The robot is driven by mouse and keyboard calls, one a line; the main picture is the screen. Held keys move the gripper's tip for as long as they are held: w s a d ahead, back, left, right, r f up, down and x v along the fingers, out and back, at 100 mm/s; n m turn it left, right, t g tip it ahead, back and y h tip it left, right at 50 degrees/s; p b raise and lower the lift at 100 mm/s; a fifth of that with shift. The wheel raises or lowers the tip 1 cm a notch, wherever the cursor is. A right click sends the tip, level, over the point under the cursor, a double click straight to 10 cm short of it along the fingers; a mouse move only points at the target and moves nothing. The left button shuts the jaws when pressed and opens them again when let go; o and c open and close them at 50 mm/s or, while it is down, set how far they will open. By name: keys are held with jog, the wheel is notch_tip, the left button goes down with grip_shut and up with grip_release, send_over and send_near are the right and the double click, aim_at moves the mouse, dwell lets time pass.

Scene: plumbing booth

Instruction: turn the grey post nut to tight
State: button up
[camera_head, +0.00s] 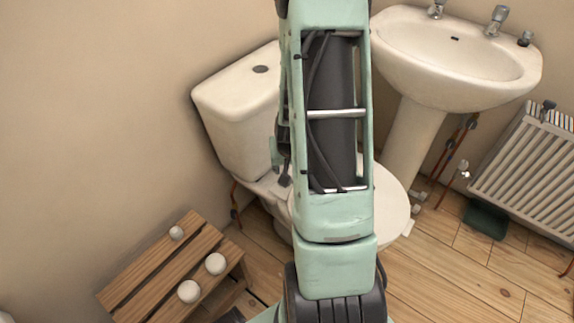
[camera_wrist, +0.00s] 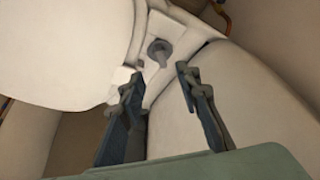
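The grey post nut (camera_wrist: 160,51) shows in the wrist view as a small grey piece, with a rounded end and a short stem, on the white toilet fixing between seat and cistern. My gripper (camera_wrist: 158,76) is open, its two blue-grey fingers apart with nothing between them. The nut lies just beyond the gap between the fingertips, and neither finger visibly touches it. In the head view the white toilet (camera_head: 240,125) stands behind my arm, which hides the nut and most of the gripper. How tight the nut is cannot be told.
White toilet surfaces lie close around the fingers. A wooden slatted stool (camera_head: 150,275) with several pale round knobs stands at lower left. A pedestal basin (camera_head: 455,70) and a radiator (camera_head: 530,165) stand to the right. A dark green tray (camera_head: 485,220) lies on the wooden floor.

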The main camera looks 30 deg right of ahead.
jog(key=shift+v, duration=1)
